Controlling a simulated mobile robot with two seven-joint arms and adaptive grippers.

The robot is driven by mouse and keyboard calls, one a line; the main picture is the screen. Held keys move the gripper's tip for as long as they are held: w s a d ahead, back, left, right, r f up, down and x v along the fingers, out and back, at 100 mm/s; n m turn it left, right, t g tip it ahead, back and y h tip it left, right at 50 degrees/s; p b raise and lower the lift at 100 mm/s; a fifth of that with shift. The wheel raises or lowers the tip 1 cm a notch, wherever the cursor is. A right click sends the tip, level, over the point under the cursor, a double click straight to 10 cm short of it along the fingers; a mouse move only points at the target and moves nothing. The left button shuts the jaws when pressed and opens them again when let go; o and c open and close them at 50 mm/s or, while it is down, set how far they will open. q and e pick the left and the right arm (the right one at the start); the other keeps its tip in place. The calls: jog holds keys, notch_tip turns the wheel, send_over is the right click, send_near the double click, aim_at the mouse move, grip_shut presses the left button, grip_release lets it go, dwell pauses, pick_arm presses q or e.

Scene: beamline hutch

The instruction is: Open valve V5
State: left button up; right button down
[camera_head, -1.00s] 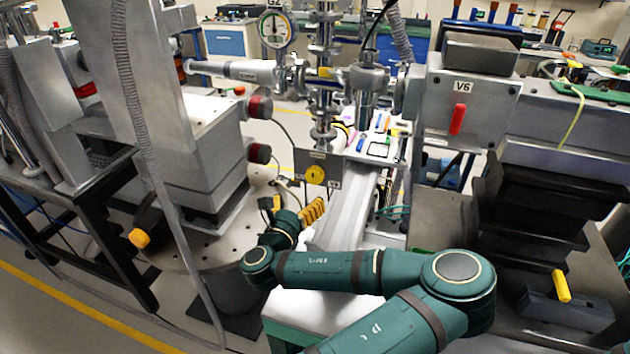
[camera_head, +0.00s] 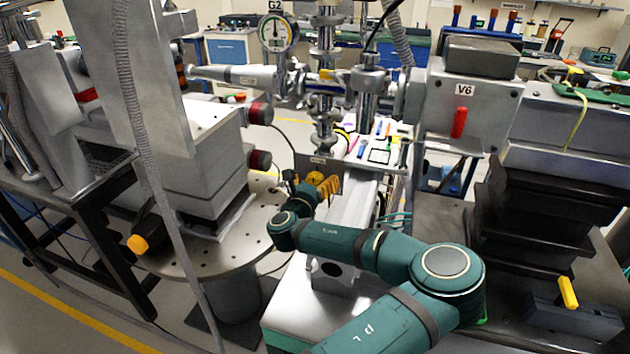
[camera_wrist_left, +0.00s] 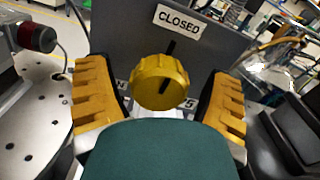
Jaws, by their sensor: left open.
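The valve knob (camera_wrist_left: 160,82) is yellow, round and ribbed, with a dark pointer line, on a grey panel under a CLOSED sign (camera_wrist_left: 180,21). A label below it is mostly hidden; a 5 shows at its right end. My left gripper (camera_wrist_left: 160,100) is open, with one yellow ribbed finger on each side of the knob. Gaps show between both fingers and the knob, so it is not gripped. In the head view the left gripper (camera_head: 318,188) is at the panel, partly covering the knob (camera_head: 315,177). My right gripper is not in view.
A V6 box with a red handle (camera_head: 459,122) stands to the right. A round perforated table (camera_head: 205,255) and grey housing stand to the left. Gauge G2 (camera_head: 277,31) and metal pipework rise behind the panel. A grey hose (camera_head: 150,150) hangs at the left.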

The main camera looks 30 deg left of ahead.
pick_arm(q)
jog(key=c, duration=1.2)
